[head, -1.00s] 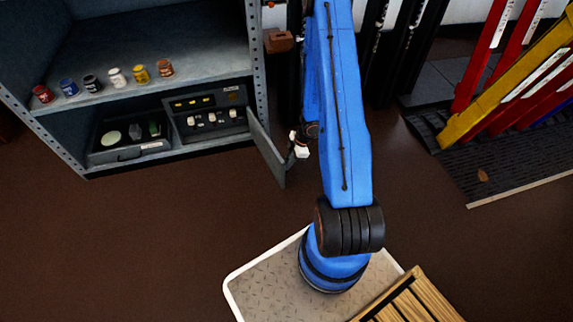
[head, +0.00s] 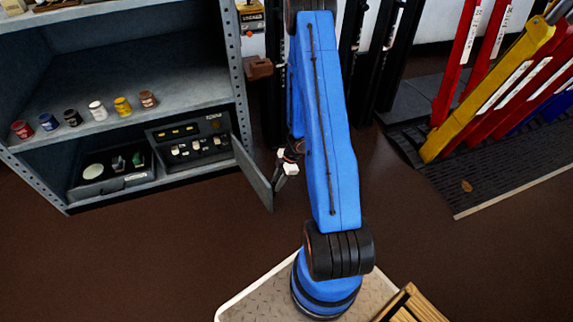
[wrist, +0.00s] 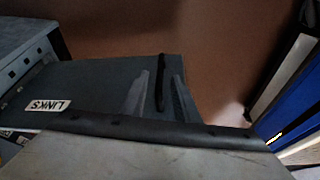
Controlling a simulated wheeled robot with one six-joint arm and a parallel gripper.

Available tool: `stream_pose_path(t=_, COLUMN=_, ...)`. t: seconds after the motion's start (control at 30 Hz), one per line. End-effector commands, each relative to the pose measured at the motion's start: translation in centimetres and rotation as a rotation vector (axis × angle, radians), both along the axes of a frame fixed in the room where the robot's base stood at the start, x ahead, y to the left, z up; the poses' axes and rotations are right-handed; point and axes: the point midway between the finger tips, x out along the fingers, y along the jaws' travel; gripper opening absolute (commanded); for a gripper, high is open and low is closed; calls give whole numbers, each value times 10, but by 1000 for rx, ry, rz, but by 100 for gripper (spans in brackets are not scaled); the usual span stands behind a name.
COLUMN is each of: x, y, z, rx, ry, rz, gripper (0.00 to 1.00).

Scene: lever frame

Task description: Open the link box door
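The link box (head: 190,142) sits on the lower shelf of a grey rack, its switch panel exposed. Its grey door (head: 254,172) stands swung far out from the box's right side. In the head view my gripper (head: 288,168) is small, just right of the door, partly beside my blue arm.
Several small paint jars (head: 97,110) stand on the shelf above. A dark tray (head: 112,168) lies left of the link box. A brown box (head: 257,68) is on the rack's right post. Red and yellow beams (head: 490,85) stand at right. The brown floor left of my base is clear.

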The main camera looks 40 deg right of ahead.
Motion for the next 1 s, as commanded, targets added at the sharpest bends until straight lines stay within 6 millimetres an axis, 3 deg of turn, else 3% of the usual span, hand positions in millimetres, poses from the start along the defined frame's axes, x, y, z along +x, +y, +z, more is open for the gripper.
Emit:
stream_pose_path(t=0.7, x=-13, y=-42, z=104, rx=-3, ry=-1, rz=0, gripper=28)
stream_pose_path(t=1.0, x=-16, y=-49, z=124, rx=-1, ry=1, rz=0, gripper=28)
